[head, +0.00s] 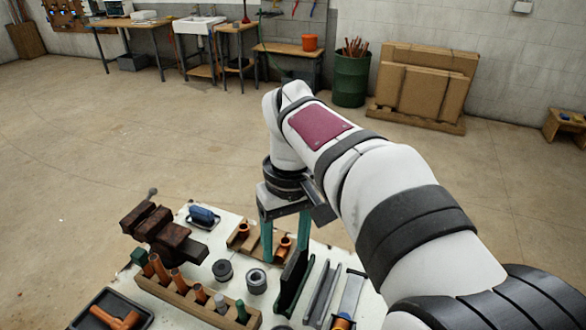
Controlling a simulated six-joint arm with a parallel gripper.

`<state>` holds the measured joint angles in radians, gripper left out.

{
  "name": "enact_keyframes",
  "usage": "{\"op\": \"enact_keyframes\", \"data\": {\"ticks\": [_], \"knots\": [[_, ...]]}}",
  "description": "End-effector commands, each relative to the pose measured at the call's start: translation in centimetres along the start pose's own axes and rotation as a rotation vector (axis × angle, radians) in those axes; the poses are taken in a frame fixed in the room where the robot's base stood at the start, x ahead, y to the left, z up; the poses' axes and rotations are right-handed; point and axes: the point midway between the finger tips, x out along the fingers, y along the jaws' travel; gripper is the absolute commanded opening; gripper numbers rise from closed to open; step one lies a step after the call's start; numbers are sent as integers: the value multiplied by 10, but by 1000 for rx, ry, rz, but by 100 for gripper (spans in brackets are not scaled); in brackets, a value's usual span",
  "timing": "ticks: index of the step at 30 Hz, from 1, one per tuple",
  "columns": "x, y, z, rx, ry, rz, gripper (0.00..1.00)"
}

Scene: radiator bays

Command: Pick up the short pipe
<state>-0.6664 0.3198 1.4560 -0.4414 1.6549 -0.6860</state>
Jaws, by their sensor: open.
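A wooden rack (205,312) at the front left of the table holds several upright pieces. Copper pipes of differing height stand in its left part, a taller one (160,268) at the left end and a shorter one (200,293) near the middle. I cannot tell for sure which piece is the short pipe. My gripper (284,252) points down, its two teal fingers apart, above or at a wooden board with copper fittings (243,231). It is right of and behind the rack. Contact with the board cannot be judged.
A rusty vise (157,232) stands at the table's left edge. A dark tray with a copper fitting (117,318) is at front left. Metal channels (322,293) lie at right. A blue-handled item (203,216) lies behind.

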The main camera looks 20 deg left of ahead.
Motion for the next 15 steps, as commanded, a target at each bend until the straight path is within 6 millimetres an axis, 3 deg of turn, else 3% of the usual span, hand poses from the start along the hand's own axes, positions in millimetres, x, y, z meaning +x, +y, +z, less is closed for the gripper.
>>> {"op": "enact_keyframes", "data": {"ticks": [1, 3, 6, 9, 11, 15], "knots": [[14, -34, -39, -177, -10, 12, 62], [32, -82, -78, -404, -16, 32, 62], [54, -135, -105, -621, -18, 49, 62], [66, -159, -114, -718, -19, 57, 62], [76, -163, -115, -735, -20, 58, 62], [115, -160, -115, -733, -22, 57, 62]]}}
